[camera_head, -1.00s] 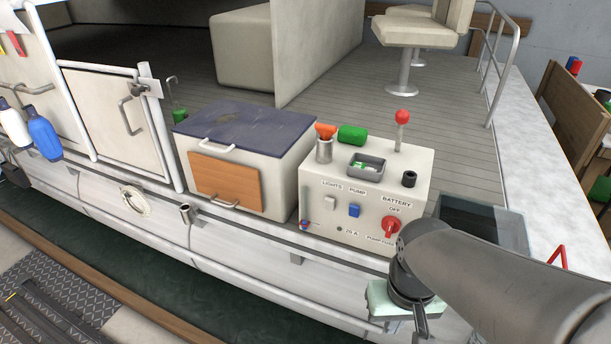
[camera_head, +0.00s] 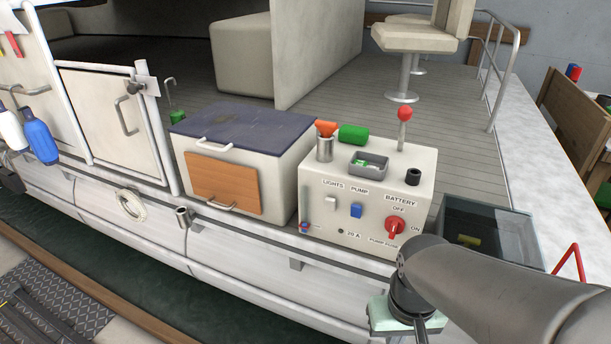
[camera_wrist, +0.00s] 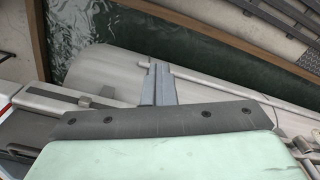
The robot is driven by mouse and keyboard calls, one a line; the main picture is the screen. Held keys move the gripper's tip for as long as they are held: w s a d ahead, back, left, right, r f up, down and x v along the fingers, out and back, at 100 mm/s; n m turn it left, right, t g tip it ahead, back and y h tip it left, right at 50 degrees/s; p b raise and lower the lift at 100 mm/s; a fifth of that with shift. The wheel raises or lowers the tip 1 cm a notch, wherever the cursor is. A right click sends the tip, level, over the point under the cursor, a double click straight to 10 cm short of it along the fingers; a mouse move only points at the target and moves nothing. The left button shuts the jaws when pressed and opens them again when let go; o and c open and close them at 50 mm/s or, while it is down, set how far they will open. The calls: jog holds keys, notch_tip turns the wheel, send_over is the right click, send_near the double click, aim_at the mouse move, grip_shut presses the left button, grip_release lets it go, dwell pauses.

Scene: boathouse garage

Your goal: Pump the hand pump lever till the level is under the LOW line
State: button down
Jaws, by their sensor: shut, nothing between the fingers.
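A clear-walled tank (camera_head: 488,228) stands right of the white console in the head view. It looks dark inside, with a small yellow item (camera_head: 470,241) in it. No LOW line can be read.
The white console (camera_head: 345,210) carries a red-knobbed lever (camera_head: 404,118), a blue PUMP switch (camera_head: 356,210) and a red BATTERY knob (camera_head: 395,227). A blue-lidded box (camera_head: 243,132) stands left of it. Dark green water (camera_wrist: 100,24) lies beside the hull.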

notch_tip(320, 180, up, 9)
jog(key=s+p, duration=0.1)
jog(key=p, duration=0.6)
jog(key=shift+s+a, duration=0.15)
jog(key=shift+a, duration=0.15)
jog(key=c, duration=1.4)
grip_release()
jog(key=shift+o, duration=0.2)
notch_tip(320, 180, up, 8)
jog(key=p, duration=0.7)
jog(key=shift+s, duration=0.15)
